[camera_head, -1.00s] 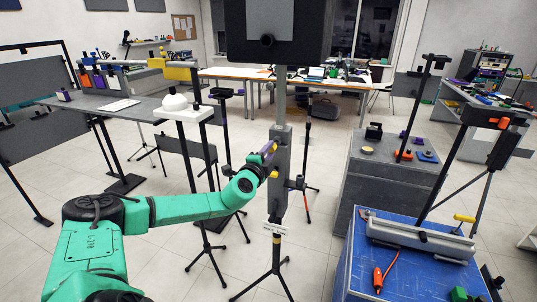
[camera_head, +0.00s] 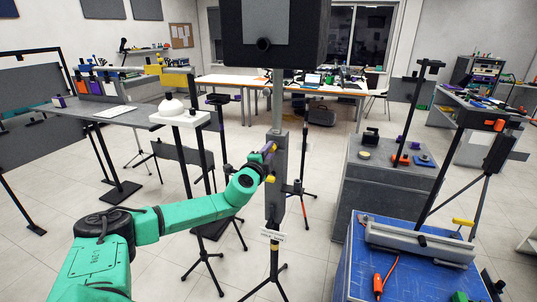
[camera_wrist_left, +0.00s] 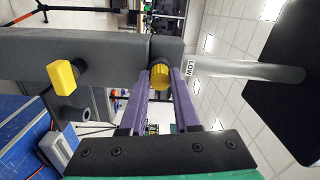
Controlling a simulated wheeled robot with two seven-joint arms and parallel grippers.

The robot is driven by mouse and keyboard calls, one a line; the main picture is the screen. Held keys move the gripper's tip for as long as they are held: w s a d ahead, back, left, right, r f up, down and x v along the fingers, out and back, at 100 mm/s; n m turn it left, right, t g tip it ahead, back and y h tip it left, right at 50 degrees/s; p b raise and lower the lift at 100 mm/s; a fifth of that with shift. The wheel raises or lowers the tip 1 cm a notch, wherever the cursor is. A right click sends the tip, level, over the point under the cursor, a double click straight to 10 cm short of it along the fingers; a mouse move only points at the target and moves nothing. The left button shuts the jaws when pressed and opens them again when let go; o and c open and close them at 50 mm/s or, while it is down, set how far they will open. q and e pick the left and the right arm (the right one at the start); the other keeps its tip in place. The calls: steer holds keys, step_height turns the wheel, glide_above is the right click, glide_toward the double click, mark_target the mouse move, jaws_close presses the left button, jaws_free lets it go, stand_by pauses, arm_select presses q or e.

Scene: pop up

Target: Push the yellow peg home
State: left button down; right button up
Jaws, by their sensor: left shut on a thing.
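A grey upright post (camera_head: 276,200) stands on a tripod in the middle of the head view. My left gripper (camera_head: 271,151) reaches its upper part from the left. In the left wrist view the purple fingers (camera_wrist_left: 160,74) are shut on a ribbed yellow knob (camera_wrist_left: 160,78) at the post's upper end. A smooth yellow peg (camera_wrist_left: 62,77) sticks out of the post below that knob, apart from the fingers. It also shows in the head view (camera_head: 270,178). How deep the peg sits cannot be told. My right gripper is out of view.
A silver tube (camera_wrist_left: 240,70) marked LOW rises from the post to a dark panel (camera_head: 240,55). A blue-topped bench (camera_head: 400,270) with a grey bar and an orange tool stands at the right. A lamp stand (camera_head: 180,118) is left of the post.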

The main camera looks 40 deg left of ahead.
arm_select(q)
steer(key=shift+w, duration=0.1)
stand_by(0.3)
steer(key=c, duration=0.6)
jaws_free()
steer(key=shift+o, duration=0.2)
steer(key=b+v, duration=0.4)
steer(key=v, duration=1)
steer(key=shift+s, duration=0.25)
steer(key=shift+d, duration=0.1)
